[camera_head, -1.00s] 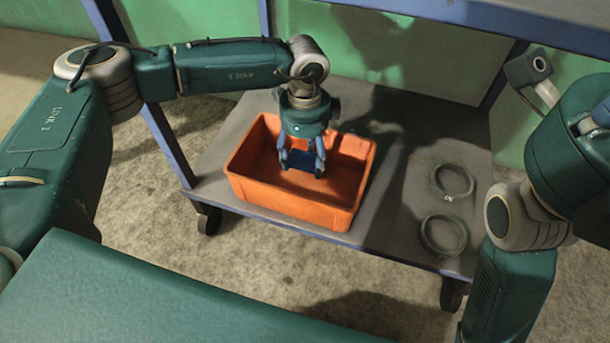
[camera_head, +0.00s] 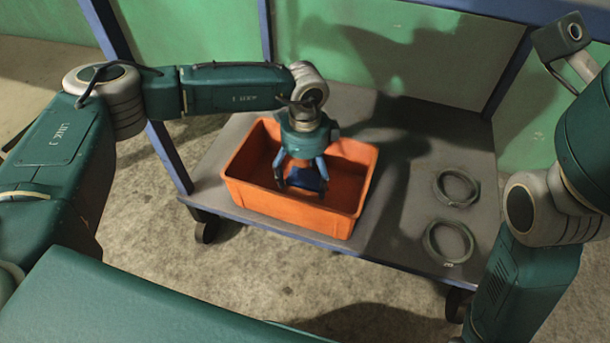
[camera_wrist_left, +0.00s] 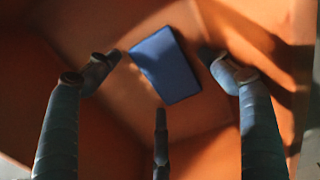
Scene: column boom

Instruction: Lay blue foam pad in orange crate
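The orange crate (camera_head: 290,204) stands on the grey shelf of a blue-framed cart. My left gripper (camera_head: 301,186) points down into the crate with its fingers spread. The blue foam pad (camera_head: 307,178) is inside the crate below and between those fingers. In the left wrist view the pad (camera_wrist_left: 165,65) shows as a tilted blue rectangle beyond the open fingers (camera_wrist_left: 158,85), with gaps around it. I cannot tell whether it lies fully flat on the crate floor. My right arm is at the right edge; its gripper is out of view.
Two dark rings, one farther back (camera_head: 457,188) and one nearer (camera_head: 447,242), lie on the cart shelf (camera_head: 405,210) right of the crate. Blue cart posts (camera_head: 168,155) rise around the shelf. The shelf between crate and rings is clear.

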